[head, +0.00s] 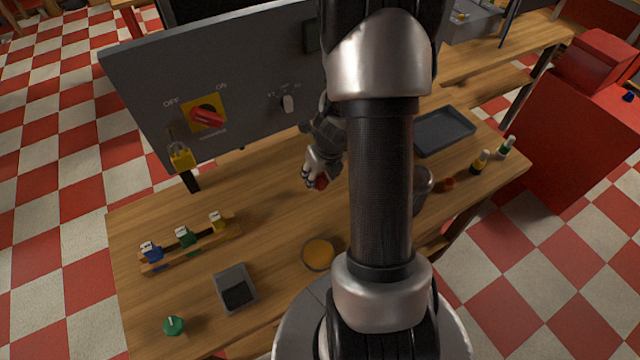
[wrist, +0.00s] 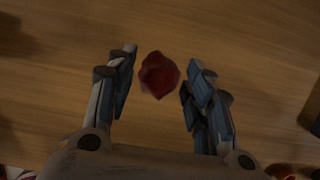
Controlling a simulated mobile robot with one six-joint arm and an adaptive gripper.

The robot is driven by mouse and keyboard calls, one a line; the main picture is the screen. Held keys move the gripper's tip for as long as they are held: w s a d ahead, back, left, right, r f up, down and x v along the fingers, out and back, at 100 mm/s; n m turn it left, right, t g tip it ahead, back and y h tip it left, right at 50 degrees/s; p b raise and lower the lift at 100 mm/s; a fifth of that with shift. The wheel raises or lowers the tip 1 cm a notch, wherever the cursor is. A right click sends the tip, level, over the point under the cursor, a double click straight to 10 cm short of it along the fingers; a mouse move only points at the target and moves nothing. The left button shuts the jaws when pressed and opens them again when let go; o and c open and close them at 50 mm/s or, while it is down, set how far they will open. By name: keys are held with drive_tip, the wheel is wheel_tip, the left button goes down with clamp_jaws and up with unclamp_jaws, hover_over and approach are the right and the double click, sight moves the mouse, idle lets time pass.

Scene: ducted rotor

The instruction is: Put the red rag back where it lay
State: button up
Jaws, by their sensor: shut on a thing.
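The red rag (wrist: 159,75) is a small crumpled dark-red bundle between the fingertips of my gripper (wrist: 160,68) in the wrist view. In the head view, a bit of red rag (head: 321,183) shows at the tips of my gripper (head: 314,178), over the middle of the wooden bench. My gripper is shut on the rag. Bench wood shows beyond the rag; I cannot tell how far above the surface it is. My arm hides part of the bench in the head view.
A grey panel (head: 250,75) with a red-and-yellow switch (head: 206,114) stands behind. A wooden rack (head: 190,246), grey box (head: 235,288), orange round dish (head: 318,254) and green knob (head: 173,326) sit left and front. A dark tray (head: 443,131) and small bottles (head: 480,162) are right.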

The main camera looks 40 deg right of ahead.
sight(320, 182)
drive_tip(key=shift+f+b, duration=1)
drive_tip(key=shift+f, duration=0.55)
drive_tip(key=shift+f, duration=0.15)
drive_tip(key=o, duration=1)
drive_tip(key=shift+o, duration=0.2)
